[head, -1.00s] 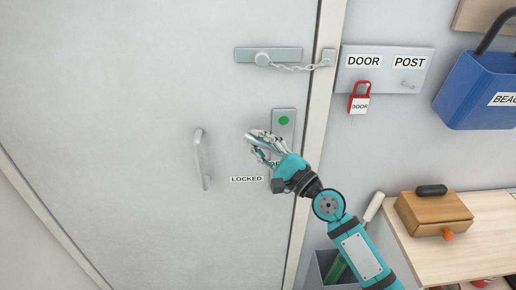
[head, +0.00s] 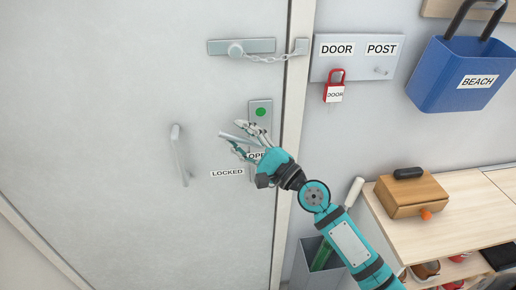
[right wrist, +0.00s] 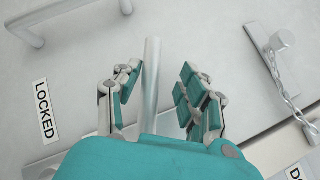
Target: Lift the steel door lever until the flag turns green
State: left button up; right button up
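The steel door lever (head: 235,138) reaches left from its plate on the door, its free end slightly raised. The round flag (head: 261,111) on the plate above it is green. My right gripper (head: 245,143) is at the lever, its fingers spread. In the right wrist view the lever (right wrist: 151,80) stands between the open fingers (right wrist: 158,88), with gaps on both sides. The hand hides the lever's root and part of the OPEN label (head: 256,156). My left gripper is not in view.
A pull handle (head: 179,155) is on the door left of the lever. A chain (head: 266,58) spans from a door bolt to the frame. Right of the frame are a red padlock (head: 336,84), a blue BEACH bag (head: 462,80) and a bench (head: 445,203) with a wooden box (head: 412,193).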

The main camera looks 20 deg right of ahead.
jog(key=v, duration=1.1)
